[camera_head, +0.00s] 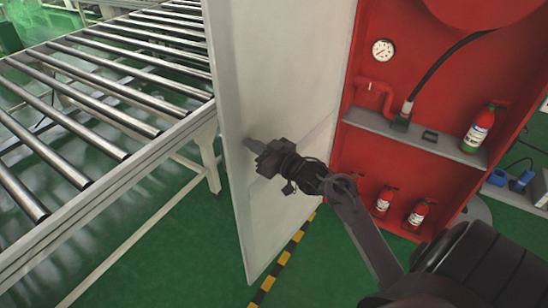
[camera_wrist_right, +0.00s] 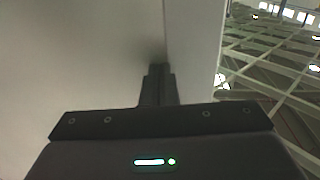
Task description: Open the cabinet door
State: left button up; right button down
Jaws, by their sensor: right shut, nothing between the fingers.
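The cabinet door (camera_head: 285,70) is a pale grey-white panel. It stands swung out to the left of the red cabinet (camera_head: 395,75), whose inside shows. My right gripper (camera_head: 250,143) is shut and empty, with its fingertips at the inner face of the door, near the outer edge. In the right wrist view the shut fingers (camera_wrist_right: 158,75) point at the pale door panel (camera_wrist_right: 85,60); whether they touch it is hard to tell. The door's handle is not seen. My left gripper is not in view.
The cabinet holds a gauge (camera_head: 383,50), a black hose (camera_head: 440,68) and red extinguishers (camera_head: 478,130) on a shelf (camera_head: 400,132) and below. A roller conveyor (camera_head: 110,85) stands close left of the door. A yellow-black strip (camera_head: 278,268) marks the green floor.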

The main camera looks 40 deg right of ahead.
jog(key=w+a+m+h+b, duration=0.1)
jog(key=w+a+h+b, duration=0.1)
jog(key=w, duration=0.7)
jog(key=shift+w+a+m+t+h+b, duration=0.2)
jog(key=shift+a+m+t+h+b, duration=0.1)
jog(key=shift+m+h+b, duration=0.15)
